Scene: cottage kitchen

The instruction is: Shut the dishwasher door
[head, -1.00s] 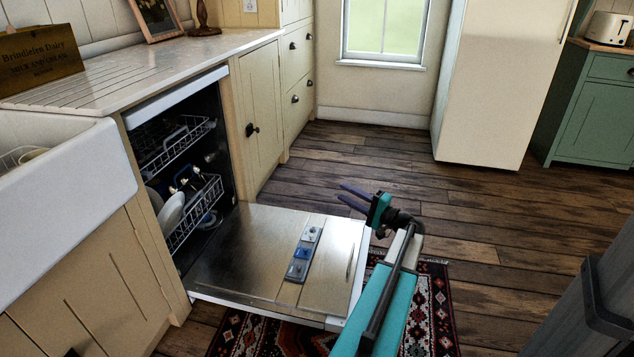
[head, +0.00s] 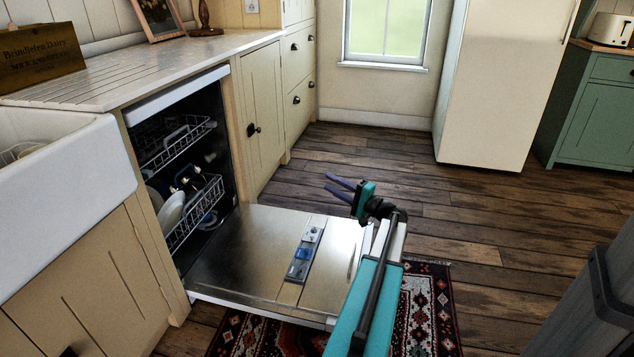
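The dishwasher door (head: 235,262) hangs fully open, lying about flat above the floor with its inner metal face up. The dishwasher (head: 150,108) has its racks inside the cavity, with plates in the lower rack (head: 195,212). My gripper (head: 334,184) is above and just beyond the door's far right corner, pointing left, with its two fingers apart and nothing between them. My arm crosses over the door's outer edge and hides part of it. I cannot tell whether the arm touches the door.
A patterned rug (head: 428,310) lies under and to the right of the door. A white sink (head: 60,190) is at left, a cupboard (head: 258,120) beyond the dishwasher. A fridge (head: 495,85) stands at the back right. The wooden floor (head: 480,215) between is clear.

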